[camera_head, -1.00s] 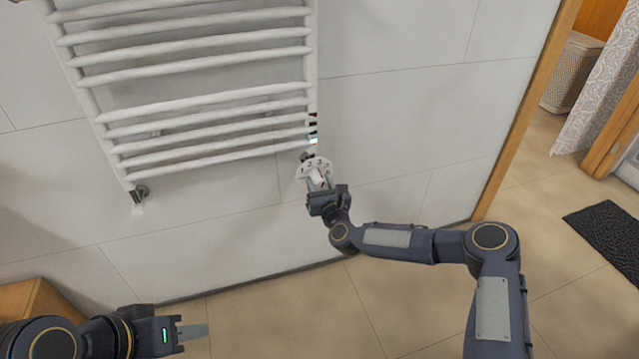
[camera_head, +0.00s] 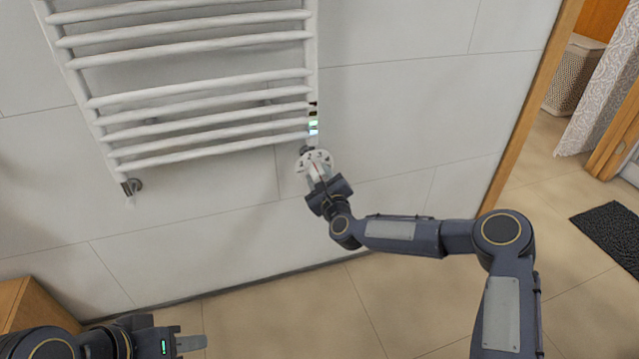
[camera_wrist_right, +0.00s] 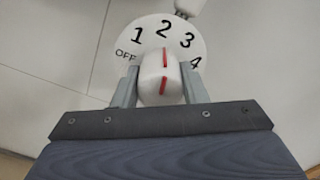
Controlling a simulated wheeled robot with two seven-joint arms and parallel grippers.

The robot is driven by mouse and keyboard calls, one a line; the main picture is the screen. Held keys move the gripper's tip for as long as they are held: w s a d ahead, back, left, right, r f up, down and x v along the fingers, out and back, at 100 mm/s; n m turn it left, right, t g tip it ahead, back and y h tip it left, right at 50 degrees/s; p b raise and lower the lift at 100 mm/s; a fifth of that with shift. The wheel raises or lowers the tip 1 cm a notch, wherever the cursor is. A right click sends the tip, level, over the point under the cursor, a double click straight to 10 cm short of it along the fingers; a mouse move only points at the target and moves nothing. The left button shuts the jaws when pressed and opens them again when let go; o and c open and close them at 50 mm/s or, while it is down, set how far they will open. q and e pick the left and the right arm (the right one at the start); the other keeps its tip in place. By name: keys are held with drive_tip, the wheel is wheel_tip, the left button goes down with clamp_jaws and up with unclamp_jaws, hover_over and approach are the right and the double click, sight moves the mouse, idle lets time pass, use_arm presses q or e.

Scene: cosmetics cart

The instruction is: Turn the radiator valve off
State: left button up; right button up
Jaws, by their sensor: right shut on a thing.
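The radiator valve (camera_head: 311,160) has a white round dial below the towel radiator's lower right end. In the right wrist view the dial (camera_wrist_right: 137,36) reads OFF, 1, 2, 3 and 4. Its white knob (camera_wrist_right: 155,66) has red marks that line up roughly with the 2. My right gripper (camera_head: 318,182) is shut on the knob, with a finger on each side; it also shows in the right wrist view (camera_wrist_right: 158,88). My left gripper (camera_head: 191,343) is low at the left, away from the valve. Its finger gap is not clear.
The white towel radiator (camera_head: 205,113) hangs on the tiled wall above the valve. A wooden cabinet (camera_head: 35,308) stands at the lower left. A doorway with a dark mat (camera_head: 612,232) is at the right. The floor below the valve is clear.

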drive_tip(key=n+b, duration=0.2)
drive_tip(key=n, duration=0.1)
drive_tip(key=shift+f+n, duration=0.15)
drive_tip(key=shift+n, duration=0.25)
drive_tip(key=n+b, duration=0.2)
drive_tip(key=n, duration=0.2)
drive_tip(key=shift+n, duration=0.3)
drive_tip(key=n+b, duration=0.2)
drive_tip(key=n, duration=0.2)
drive_tip(key=shift+a, duration=0.1)
drive_tip(key=shift+n+b, duration=0.65)
drive_tip(key=shift+n, duration=1.55)
drive_tip(key=o, duration=1)
drive_tip(key=shift+s, duration=0.1)
